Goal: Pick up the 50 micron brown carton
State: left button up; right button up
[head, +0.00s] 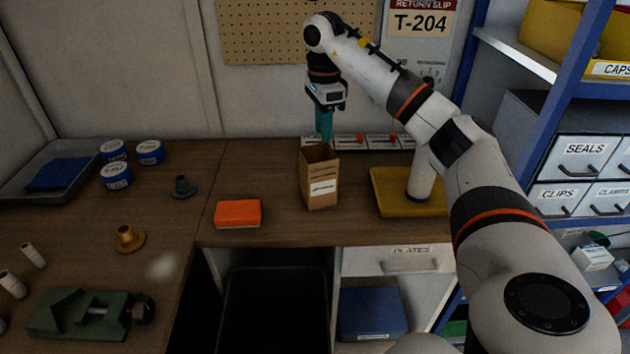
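A brown carton (320,183) stands upright on the wooden bench, right of the middle. It has a white label on its front, too small to read, so I cannot confirm the 50 micron marking. My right gripper (324,125) points down above the carton's top, apart from it in the picture. Its teal fingers show as one narrow block, so I cannot tell whether they are open or shut. The lower ends of the fingers are near the carton's upper edge. My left gripper is not in view.
An orange block (238,214) lies left of the carton. Small labelled bins (382,141) stand behind. Blue-and-white rolls (117,176) and a green vise (75,314) are at left.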

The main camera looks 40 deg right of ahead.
send_over(318, 177)
jog(key=d, duration=0.2)
notch_tip(318, 177, down, 6)
jog(key=f, duration=0.1)
jog(key=f+p, duration=0.1)
jog(key=f, duration=0.3)
jog(key=shift+s+a+f+p, duration=0.2)
jog(key=shift+a+p, duration=0.1)
jog(key=shift+p, duration=0.1)
grip_shut()
